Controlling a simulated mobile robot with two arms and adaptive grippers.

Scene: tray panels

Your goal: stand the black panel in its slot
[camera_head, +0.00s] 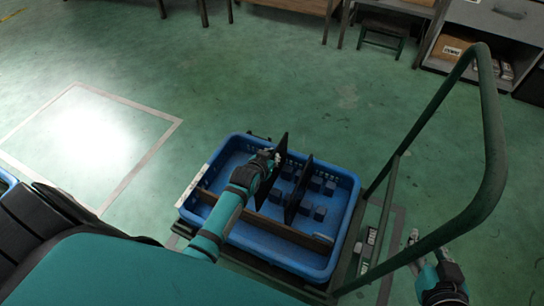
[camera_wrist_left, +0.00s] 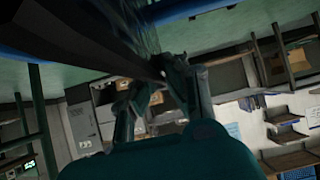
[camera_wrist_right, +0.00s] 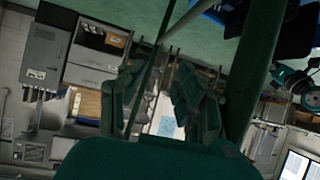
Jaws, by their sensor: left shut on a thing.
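A black panel (camera_head: 281,147) is at my left gripper (camera_head: 273,160), over the far middle of the blue tray (camera_head: 345,225). My left gripper is shut on its edge; in the left wrist view the dark panel (camera_wrist_left: 90,32) runs from the upper left to the fingers (camera_wrist_left: 165,85). It looks roughly upright; I cannot tell whether its lower edge touches the tray. A second black panel (camera_head: 297,190) stands in the tray to the right, among several small blue blocks (camera_head: 320,213). My right gripper (camera_head: 415,245) is open and empty, right of the cart; its fingers (camera_wrist_right: 152,95) are apart.
The tray sits on a cart whose green tubular handle (camera_head: 492,150) rises on the right, close to my right gripper. A brown strip (camera_head: 262,226) crosses the tray's near part. Shelves (camera_head: 515,30) stand at the far right.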

